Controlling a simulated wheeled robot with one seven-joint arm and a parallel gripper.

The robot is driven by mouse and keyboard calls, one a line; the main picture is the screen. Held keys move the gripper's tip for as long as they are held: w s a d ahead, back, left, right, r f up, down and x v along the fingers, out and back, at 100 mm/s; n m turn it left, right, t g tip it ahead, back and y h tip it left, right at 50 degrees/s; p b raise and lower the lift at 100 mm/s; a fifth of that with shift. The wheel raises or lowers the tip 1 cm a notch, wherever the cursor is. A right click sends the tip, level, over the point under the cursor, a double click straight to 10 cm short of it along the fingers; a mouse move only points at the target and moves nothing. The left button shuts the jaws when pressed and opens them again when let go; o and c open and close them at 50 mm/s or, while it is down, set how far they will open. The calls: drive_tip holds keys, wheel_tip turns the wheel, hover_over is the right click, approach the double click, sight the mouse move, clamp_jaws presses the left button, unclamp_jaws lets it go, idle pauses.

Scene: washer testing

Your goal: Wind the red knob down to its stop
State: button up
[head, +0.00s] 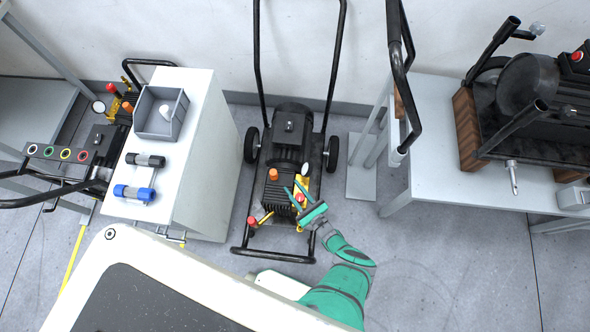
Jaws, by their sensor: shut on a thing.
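A black pressure washer on a wheeled frame (290,135) stands on the floor in the middle of the head view. Its yellow pump part carries a small red knob (300,198). My green gripper (295,188) reaches in from the lower right. Its two thin fingers lie on either side of this red knob, and it is shut on it. The fingers and palm hide part of the knob and what lies under it. How far the knob is wound cannot be made out.
An orange cap (273,174), a white gauge (305,168) and another red knob (251,221) sit close to my gripper. A white cabinet (205,150) with a grey bin (161,113) stands left. A grey table (440,110) with a machine stands right. Floor is clear at lower right.

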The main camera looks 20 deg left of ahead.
drive_tip(key=shift+d+n+g, duration=0.2)
drive_tip(key=shift+n+g, duration=0.1)
drive_tip(key=shift+g, duration=0.1)
idle(0.3)
drive_tip(key=o, duration=1)
drive_tip(key=shift+o, duration=0.2)
drive_tip(key=shift+a, duration=0.1)
drive_tip(key=shift+s, duration=0.1)
drive_tip(key=v, duration=1)
drive_tip(key=shift+d+f, duration=0.25)
drive_tip(key=shift+d, duration=0.15)
drive_tip(key=shift+s, duration=0.1)
